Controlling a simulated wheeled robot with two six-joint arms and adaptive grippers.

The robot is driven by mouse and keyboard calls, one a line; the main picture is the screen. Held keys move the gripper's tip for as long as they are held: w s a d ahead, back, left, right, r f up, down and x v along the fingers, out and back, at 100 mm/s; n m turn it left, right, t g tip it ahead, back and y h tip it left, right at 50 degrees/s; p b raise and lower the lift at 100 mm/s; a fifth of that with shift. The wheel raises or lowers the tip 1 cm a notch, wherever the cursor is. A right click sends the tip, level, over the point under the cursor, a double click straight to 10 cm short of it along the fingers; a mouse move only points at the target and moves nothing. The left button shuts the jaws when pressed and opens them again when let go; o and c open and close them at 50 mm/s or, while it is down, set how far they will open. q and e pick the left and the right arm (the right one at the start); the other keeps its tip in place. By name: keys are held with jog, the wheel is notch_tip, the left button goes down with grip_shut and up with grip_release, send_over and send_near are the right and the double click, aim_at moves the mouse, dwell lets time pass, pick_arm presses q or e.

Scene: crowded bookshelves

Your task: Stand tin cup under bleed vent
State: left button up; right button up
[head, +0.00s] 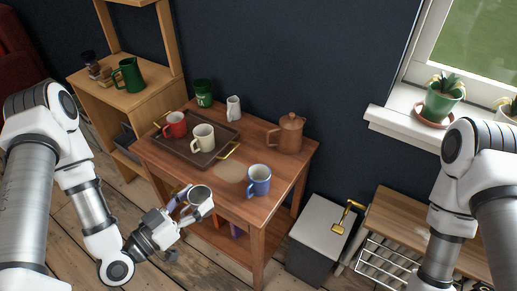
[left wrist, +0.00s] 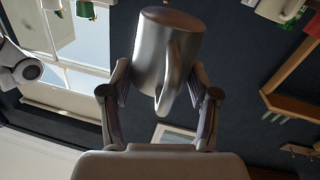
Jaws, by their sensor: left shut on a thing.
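The tin cup (head: 201,193) is plain grey metal. My left gripper (head: 184,206) is shut on it and holds it in the air in front of the wooden table. In the left wrist view the cup (left wrist: 150,50) sits between the two fingers (left wrist: 160,95), its handle facing the camera. A brass fitting (head: 347,215), which may be the bleed vent, shows above a white-topped grey box (head: 318,222) at the right of the table. The gap between fitting and box is hard to judge. My right gripper is out of view.
The wooden table (head: 295,163) bears a dark tray (head: 184,153) with red and cream mugs, a blue mug (head: 259,180), a copper-coloured pot (head: 287,133), a white jug (head: 233,108) and a green cup (head: 204,93). A slatted bench-like unit (head: 400,222) stands right of the box.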

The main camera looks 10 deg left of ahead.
pick_arm(q)
jog(key=a+f+n+t+y, duration=0.1)
jog(key=a+f+n+y, duration=0.1)
jog(key=a+y, duration=0.15)
jog(key=b, duration=1.5)
send_over(232, 180)
notch_tip(232, 180, down, 3)
jog(key=shift+s+a+h, duration=0.15)
jog(key=shift+h, duration=0.2)
notch_tip(232, 180, down, 4)
jog(key=shift+r+b, duration=0.2)
jog(key=shift+b, duration=0.4)
jog(key=shift+w, duration=0.2)
jog(key=o, duration=1.4)
jog(key=shift+f, duration=0.1)
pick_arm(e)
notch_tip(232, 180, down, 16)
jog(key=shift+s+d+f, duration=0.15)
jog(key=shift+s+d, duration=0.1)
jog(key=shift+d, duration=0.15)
pick_arm(q)
jog(key=shift+s, duration=0.1)
